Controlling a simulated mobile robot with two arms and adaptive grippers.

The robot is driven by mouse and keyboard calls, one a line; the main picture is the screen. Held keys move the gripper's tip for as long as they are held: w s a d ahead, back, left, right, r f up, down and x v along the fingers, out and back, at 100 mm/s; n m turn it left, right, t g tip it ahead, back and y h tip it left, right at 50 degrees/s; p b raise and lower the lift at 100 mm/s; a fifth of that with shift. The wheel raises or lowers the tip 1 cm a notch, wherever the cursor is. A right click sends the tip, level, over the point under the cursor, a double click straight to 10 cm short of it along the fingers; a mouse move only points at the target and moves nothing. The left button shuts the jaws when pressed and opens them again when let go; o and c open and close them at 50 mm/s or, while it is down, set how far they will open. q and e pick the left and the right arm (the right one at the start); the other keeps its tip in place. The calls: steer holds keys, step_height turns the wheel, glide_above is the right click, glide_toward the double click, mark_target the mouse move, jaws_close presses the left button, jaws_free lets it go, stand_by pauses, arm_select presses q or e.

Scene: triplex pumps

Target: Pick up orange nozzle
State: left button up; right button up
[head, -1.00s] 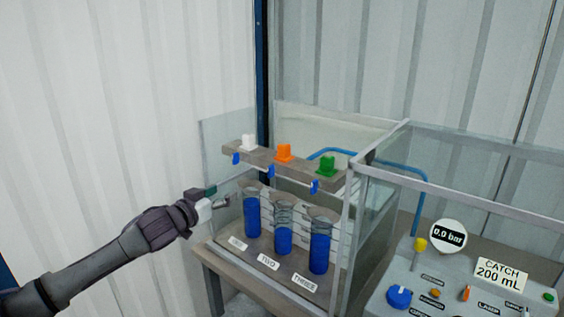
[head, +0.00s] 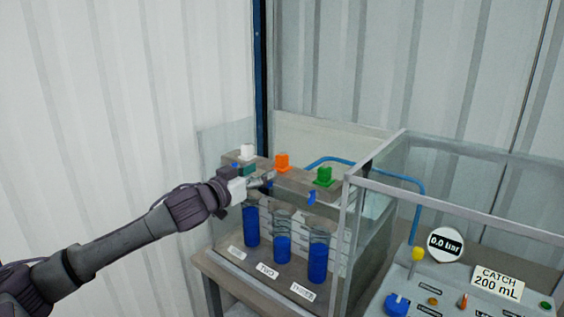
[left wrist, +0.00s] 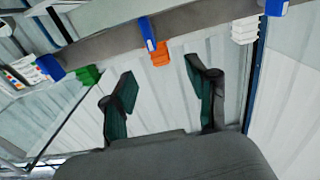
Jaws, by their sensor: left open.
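The orange nozzle (head: 282,161) sits on the grey bar (head: 300,180), between a white nozzle (head: 247,152) and a green nozzle (head: 323,176). My left gripper (head: 268,178) is in front of the bar, a little below and in front of the orange nozzle, with nothing in it. In the left wrist view the left gripper (left wrist: 163,88) is open. The orange nozzle (left wrist: 160,53) shows beyond and between its fingertips, partly covered by the bar and a blue piece. My right gripper is not in view.
Three cylinders with blue liquid (head: 283,247) stand below the bar behind labels. A clear-walled frame (head: 401,136) stands to the right. A control panel with a gauge (head: 445,244) and knobs is at the lower right. A blue tube runs behind.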

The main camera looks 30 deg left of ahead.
mark_target(279, 162)
arm_select(q)
steer(key=w, duration=0.1)
steer(key=w+p, duration=0.1)
steer(key=w, duration=0.1)
steer(key=shift+d+r+p, duration=0.1)
steer(key=shift+r+p, duration=0.1)
steer(key=shift+p, duration=0.1)
steer(key=shift+w+d+f, duration=0.15)
steer(key=shift+w, duration=0.45)
steer(key=shift+w+p, duration=0.25)
steer(key=shift+p, duration=0.3)
steer(key=w+p, duration=0.1)
steer(key=w, duration=0.1)
steer(key=w+p, duration=0.1)
steer(key=w, duration=0.1)
steer(key=shift+w+d+r+p, duration=0.1)
steer(key=shift+d+r+p, duration=0.1)
steer(key=shift+p, duration=0.15)
steer(key=shift+w+f, duration=0.15)
steer(key=shift+w, duration=0.1)
steer(key=shift+s, duration=0.1)
steer(key=shift+c, duration=0.6)
jaws_close()
